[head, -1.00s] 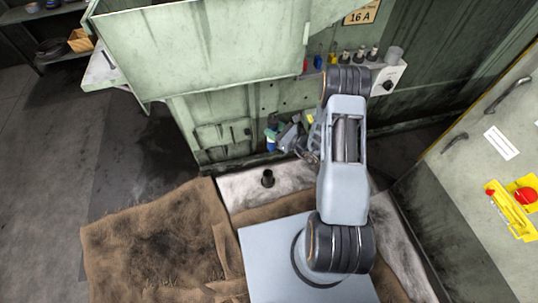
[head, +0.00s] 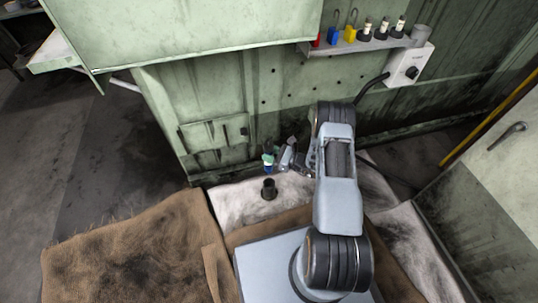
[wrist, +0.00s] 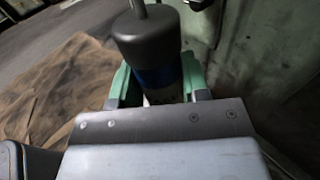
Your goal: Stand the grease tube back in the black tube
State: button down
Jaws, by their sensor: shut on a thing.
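My gripper (head: 271,158) is shut on the grease tube (wrist: 147,38). In the wrist view the tube stands between the green fingers, with its dark grey cap and thin metal tip towards the camera and a blue band below. In the head view the tube is small and partly hidden by the green fingers. The black tube (head: 269,189) is an open dark cylinder standing upright on the pale, stained surface. The gripper and grease tube show just above it in the picture, apart from its rim; the exact height is unclear. The black tube is not identifiable in the wrist view.
The green machine wall (head: 240,105) rises close behind the gripper. A wall shelf (head: 365,43) holds padlocks and several small bottles. Brown sacking (head: 130,250) covers the lower left.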

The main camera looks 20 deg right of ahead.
aim_at(270, 168)
jog(key=shift+f+b, duration=2)
jog(key=shift+f, duration=0.8)
jog(key=shift+d+f+b, duration=0.1)
jog(key=shift+f+b, duration=0.15)
jog(key=shift+b, duration=0.05)
jog(key=shift+f+b, duration=0.8)
jog(key=shift+f, duration=0.2)
jog(key=shift+f+b, duration=0.3)
jog(key=shift+f, duration=0.9)
